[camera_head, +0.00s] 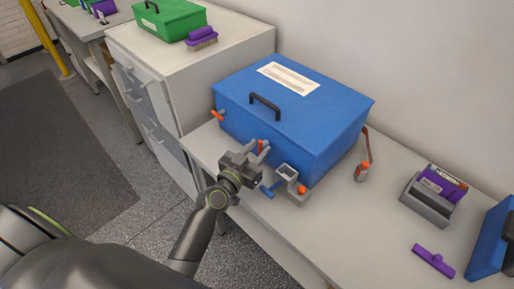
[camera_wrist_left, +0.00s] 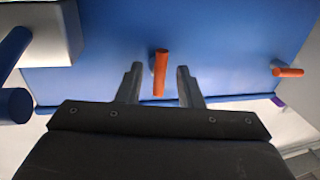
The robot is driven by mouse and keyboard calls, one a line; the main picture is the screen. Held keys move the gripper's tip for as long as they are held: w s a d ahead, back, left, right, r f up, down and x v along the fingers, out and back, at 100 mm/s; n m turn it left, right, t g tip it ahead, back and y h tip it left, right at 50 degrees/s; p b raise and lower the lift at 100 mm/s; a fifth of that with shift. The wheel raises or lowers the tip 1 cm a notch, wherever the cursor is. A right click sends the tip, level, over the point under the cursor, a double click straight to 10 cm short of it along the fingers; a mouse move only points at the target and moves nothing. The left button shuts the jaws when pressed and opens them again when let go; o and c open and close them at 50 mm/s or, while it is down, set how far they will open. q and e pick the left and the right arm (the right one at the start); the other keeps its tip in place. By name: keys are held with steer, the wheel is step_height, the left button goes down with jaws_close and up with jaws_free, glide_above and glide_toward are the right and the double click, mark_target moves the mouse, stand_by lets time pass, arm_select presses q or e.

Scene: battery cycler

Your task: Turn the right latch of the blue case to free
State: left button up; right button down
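The blue case (camera_head: 295,115) stands closed on the bench, with a black handle and a white label on its lid. Its right latch (camera_head: 261,146), an orange bar, stands upright on the front face. In the left wrist view the right latch (camera_wrist_left: 160,73) is between the fingers of my left gripper (camera_wrist_left: 156,85), with a gap on each side. My left gripper (camera_head: 258,151) is open at the case front in the head view. The left latch (camera_head: 217,115) lies roughly level; it also shows in the wrist view (camera_wrist_left: 288,72). My right gripper is not in view.
A grey fixture (camera_head: 289,174) with a blue lever (camera_head: 270,189) and an orange part stands close to the right of my left gripper. A grey holder (camera_head: 427,206) and a purple tool (camera_head: 433,261) lie further right. The bench's front middle is clear.

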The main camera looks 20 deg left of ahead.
arm_select(q)
steer(key=shift+d, duration=0.1)
jaws_close()
